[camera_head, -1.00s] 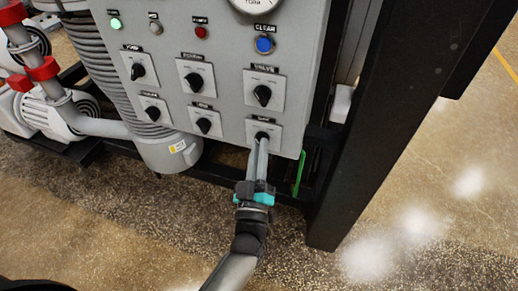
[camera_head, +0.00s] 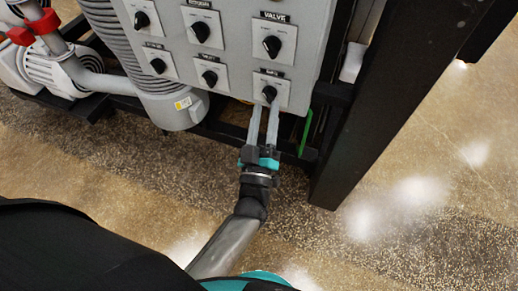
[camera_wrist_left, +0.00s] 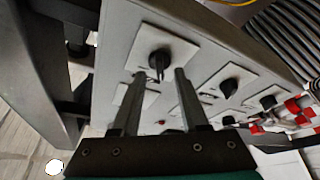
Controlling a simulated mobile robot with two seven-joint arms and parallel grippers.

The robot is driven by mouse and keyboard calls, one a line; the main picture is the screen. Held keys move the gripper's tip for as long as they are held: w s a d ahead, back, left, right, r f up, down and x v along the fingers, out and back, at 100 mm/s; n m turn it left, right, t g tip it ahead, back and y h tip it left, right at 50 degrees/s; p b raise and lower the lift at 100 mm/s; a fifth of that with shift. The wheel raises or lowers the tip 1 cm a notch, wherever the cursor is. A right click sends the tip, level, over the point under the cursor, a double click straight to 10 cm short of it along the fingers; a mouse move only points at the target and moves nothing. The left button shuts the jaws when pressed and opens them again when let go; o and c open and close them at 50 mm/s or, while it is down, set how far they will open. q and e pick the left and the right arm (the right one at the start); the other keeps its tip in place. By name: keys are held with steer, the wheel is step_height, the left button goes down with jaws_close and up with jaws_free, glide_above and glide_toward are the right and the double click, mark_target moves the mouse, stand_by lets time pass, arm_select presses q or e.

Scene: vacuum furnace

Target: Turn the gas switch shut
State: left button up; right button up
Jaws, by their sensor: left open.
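The grey control panel (camera_head: 240,70) carries several black rotary switches on pale square plates. The small labels are mostly too blurred to read, so I cannot tell which is marked gas. My left gripper (camera_head: 265,108) is at the bottom-right switch (camera_head: 269,93), below the one labelled VALVE (camera_head: 272,46). Its two grey fingers are apart and empty, with the tips just short of that knob. In the left wrist view, the knob (camera_wrist_left: 159,62) shows between and beyond the fingertips (camera_wrist_left: 160,73), its handle roughly upright. My right gripper is not in view.
A thick black frame post (camera_head: 365,120) stands right of the panel. A ribbed grey cylinder (camera_head: 150,70) and red-clamped pipes (camera_head: 35,25) are at the left. Other switches sit close beside and above the fingers. Speckled floor (camera_head: 430,200) is open at the lower right.

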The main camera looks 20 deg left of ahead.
arm_select(q)
steer(key=b+v, duration=0.1)
steer(key=v, duration=1.2)
steer(key=s+d+f+m+g+h+b, duration=0.1)
steer(key=s+f+m+g+h, duration=0.15)
steer(key=f, duration=0.75)
steer(key=s+f+m+g+h+b, duration=0.1)
steer(key=f+m+g+h, duration=0.2)
steer(key=f, duration=0.6)
steer(key=s+d+f+m+g+h+b, duration=0.1)
steer(key=s+f+m+g, duration=0.2)
steer(key=f, duration=0.7)
steer(key=s+a+f+m+g+y, duration=0.1)
steer(key=s+a+f+g, duration=0.4)
steer(key=s+f, duration=0.3)
steer(key=s+a+f+m+g+y+b, duration=0.1)
steer(key=s+a+f+g, duration=0.5)
steer(key=s, duration=0.5)
step_height(320, 180, down, 2)
steer(key=shift+f+g+y, duration=0.1)
steer(key=shift+g+y, duration=0.25)
steer(key=shift+m, duration=0.25)
